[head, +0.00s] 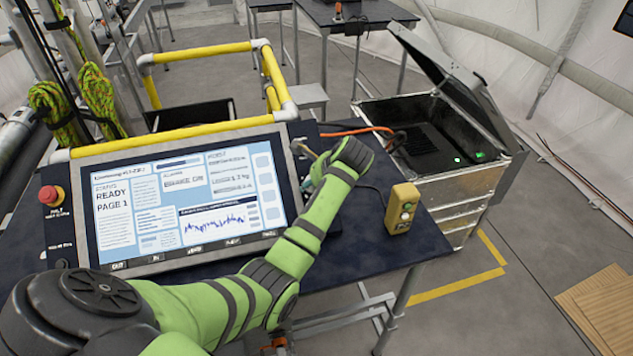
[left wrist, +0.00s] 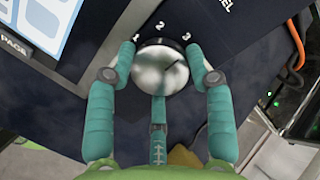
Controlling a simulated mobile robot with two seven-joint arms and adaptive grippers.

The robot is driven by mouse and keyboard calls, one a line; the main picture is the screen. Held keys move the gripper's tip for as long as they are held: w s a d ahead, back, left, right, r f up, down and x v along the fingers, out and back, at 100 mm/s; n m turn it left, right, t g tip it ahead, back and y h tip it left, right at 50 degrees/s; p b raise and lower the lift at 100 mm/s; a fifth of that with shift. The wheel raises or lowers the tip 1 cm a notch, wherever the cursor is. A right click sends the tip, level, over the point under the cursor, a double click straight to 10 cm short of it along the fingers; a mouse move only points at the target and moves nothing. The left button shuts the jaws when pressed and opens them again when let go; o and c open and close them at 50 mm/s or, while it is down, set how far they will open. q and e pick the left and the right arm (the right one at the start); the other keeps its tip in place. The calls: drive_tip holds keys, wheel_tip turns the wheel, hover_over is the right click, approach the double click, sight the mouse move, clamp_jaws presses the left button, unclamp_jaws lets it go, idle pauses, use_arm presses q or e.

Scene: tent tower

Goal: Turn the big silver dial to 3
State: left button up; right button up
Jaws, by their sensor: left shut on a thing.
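The big silver dial (left wrist: 160,68) is a round, shiny knob on a dark panel in the left wrist view. White numbers 1, 2 and 3 arc above it, with 2 at the top. A thin dark line on its face slants up to the right, roughly towards the 3; I cannot tell surely that this is its pointer. My left gripper (left wrist: 158,62) is shut on the dial, with one teal finger on each side and a third below. In the head view my left arm hides the dial. My right gripper is not in view.
A tilted screen (head: 188,196) reading READY, PAGE 1 is left of my wrist. A red stop button (head: 51,196) is at the far left. A yellow button box (head: 402,209) stands right of my arm. An open metal case (head: 430,130) is behind it.

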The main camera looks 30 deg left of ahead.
use_arm(q)
drive_tip(key=shift+a, duration=0.15)
drive_tip(key=o, duration=1.2)
drive_tip(key=shift+s, duration=0.1)
drive_tip(key=shift+c, duration=0.2)
drive_tip(key=v, duration=1.2)
